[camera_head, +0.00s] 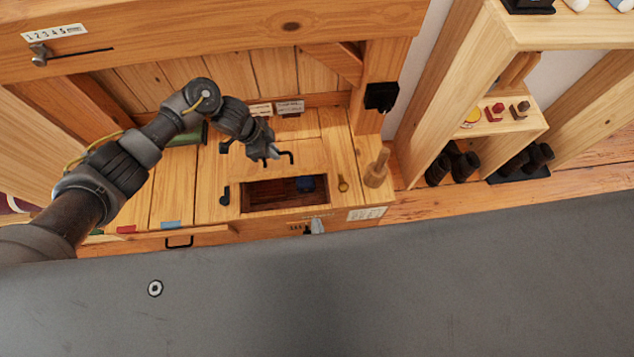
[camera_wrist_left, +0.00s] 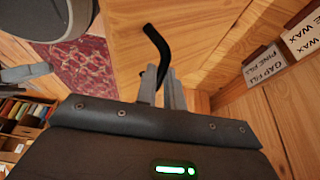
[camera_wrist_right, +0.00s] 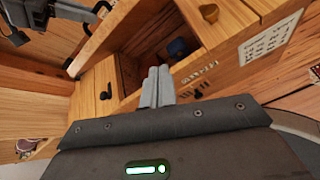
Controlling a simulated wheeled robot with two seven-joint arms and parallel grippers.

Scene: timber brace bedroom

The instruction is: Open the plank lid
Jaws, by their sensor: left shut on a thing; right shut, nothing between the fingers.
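The plank lid (camera_head: 300,160) is a pale wooden board on the bench top, with an uncovered compartment (camera_head: 262,195) along its front edge. My left gripper (camera_head: 277,153) is shut on the lid's black bent handle (camera_head: 290,156). The left wrist view shows the fingers around the lower part of this handle (camera_wrist_left: 156,38). Inside the dark compartment lies a blue thing (camera_head: 306,184), also visible in the right wrist view (camera_wrist_right: 177,48). My right gripper (camera_head: 317,226) is shut and empty, low at the bench front, just before the compartment.
Black fittings (camera_head: 224,195) sit left of the compartment. A drawer with a black handle (camera_head: 179,242) is at front left.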

